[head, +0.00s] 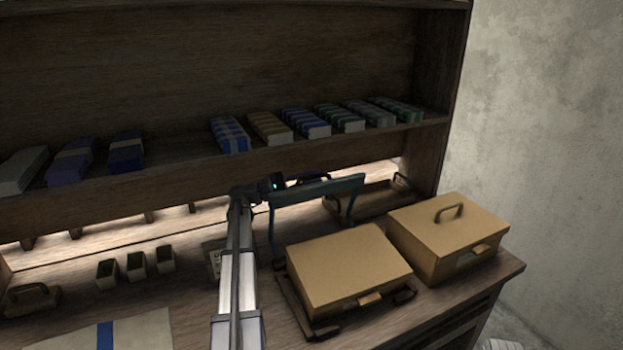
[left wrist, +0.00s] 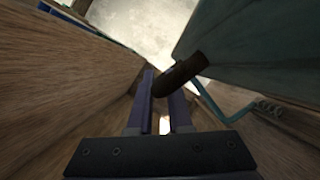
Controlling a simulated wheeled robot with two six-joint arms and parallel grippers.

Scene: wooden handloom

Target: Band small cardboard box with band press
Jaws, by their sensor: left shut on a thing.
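A tan cardboard box (head: 345,262) sits flat on the band press base (head: 292,303) at the bench's right half. The press's dark teal bar (head: 335,186) arches above and behind the box, apart from its top. My left gripper (head: 276,183) is at the bar's left end. In the left wrist view the gripper (left wrist: 160,90) is shut on a dark round press handle (left wrist: 187,68), which sticks out from the teal bar (left wrist: 250,50). My left arm hides part of the bench left of the press. My right gripper is not in view.
A second tan box with a top handle (head: 460,250) stands close right of the press. A dark tray (head: 372,203) lies behind. A shelf (head: 180,160) with several banded bundles overhangs the back. Small cups (head: 136,265) and a blue-striped cloth (head: 140,330) are at left.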

